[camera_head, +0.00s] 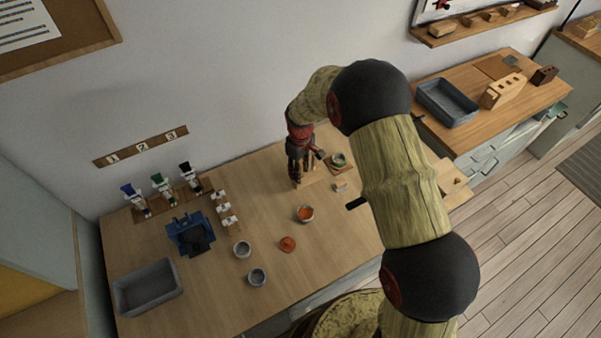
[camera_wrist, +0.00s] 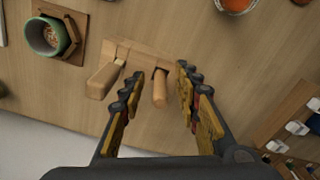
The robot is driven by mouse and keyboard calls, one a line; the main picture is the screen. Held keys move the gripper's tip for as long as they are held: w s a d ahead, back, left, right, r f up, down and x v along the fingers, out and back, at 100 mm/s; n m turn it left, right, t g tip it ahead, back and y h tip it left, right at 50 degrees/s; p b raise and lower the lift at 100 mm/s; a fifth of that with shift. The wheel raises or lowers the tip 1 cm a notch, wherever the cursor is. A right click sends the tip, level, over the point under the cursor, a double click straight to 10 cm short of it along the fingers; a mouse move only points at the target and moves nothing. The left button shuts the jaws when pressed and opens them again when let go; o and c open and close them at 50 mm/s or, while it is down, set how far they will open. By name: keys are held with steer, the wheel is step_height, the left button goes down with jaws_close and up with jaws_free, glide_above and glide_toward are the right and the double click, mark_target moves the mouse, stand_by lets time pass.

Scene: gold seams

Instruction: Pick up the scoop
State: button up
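Two pale wooden handles rise from a flat wooden holder (camera_wrist: 130,51) in the wrist view. The right handle (camera_wrist: 159,90) lies between my gripper's fingers; the left handle (camera_wrist: 102,81), with a pale bit at its upper end, is outside them to the left. I cannot tell which handle belongs to the scoop, as the tool ends are hidden. My gripper (camera_wrist: 161,73) is open, its fingers on both sides of the right handle with gaps showing. In the head view my gripper (camera_head: 302,180) points down at the holder (camera_head: 315,173), partly covering it.
A green-rimmed cup (camera_wrist: 60,37) on a wooden square stands beside the holder.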

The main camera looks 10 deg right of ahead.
steer(key=shift+c, duration=0.2)
steer(key=c, duration=0.8)
steer(key=shift+r, duration=0.15)
